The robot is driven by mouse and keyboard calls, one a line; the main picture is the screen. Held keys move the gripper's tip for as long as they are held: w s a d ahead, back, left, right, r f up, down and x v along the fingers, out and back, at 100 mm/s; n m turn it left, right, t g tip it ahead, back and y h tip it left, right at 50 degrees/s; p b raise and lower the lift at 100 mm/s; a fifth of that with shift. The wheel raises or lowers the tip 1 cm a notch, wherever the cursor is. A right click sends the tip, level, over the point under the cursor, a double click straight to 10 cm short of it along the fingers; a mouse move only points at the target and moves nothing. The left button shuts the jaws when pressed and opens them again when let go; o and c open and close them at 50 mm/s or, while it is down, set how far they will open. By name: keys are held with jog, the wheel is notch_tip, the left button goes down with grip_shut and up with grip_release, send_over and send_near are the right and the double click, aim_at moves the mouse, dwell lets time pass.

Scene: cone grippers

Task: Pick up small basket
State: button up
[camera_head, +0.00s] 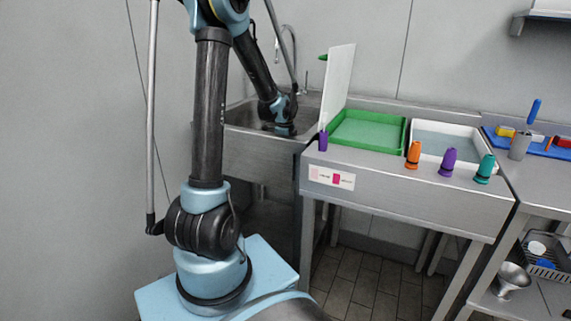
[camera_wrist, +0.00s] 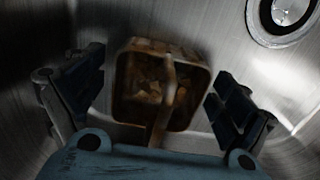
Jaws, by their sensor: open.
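A small brown basket (camera_wrist: 125,92) shows in the wrist view, with a rounded square rim, a bar across its middle and small pieces inside. It rests in the metal sink. My gripper (camera_wrist: 155,95) is open above it, one finger on the left of the basket and one on the right. Gaps show between the fingers and the basket's sides. In the head view my arm reaches down into the sink (camera_head: 243,113), and the basket and fingertips are hidden there by the sink's front wall.
The sink's round drain (camera_wrist: 285,12) lies at the upper right in the wrist view. A white upright board (camera_head: 337,85) stands right of the sink. Beyond it are a green tray (camera_head: 368,147), a white tray (camera_head: 462,131) and an orange cone gripper (camera_head: 413,155) among other colours. A faucet (camera_head: 290,38) rises behind.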

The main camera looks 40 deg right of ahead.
jog(key=c, duration=1.2)
jog(key=shift+o, duration=0.2)
jog(key=shift+r, duration=0.15)
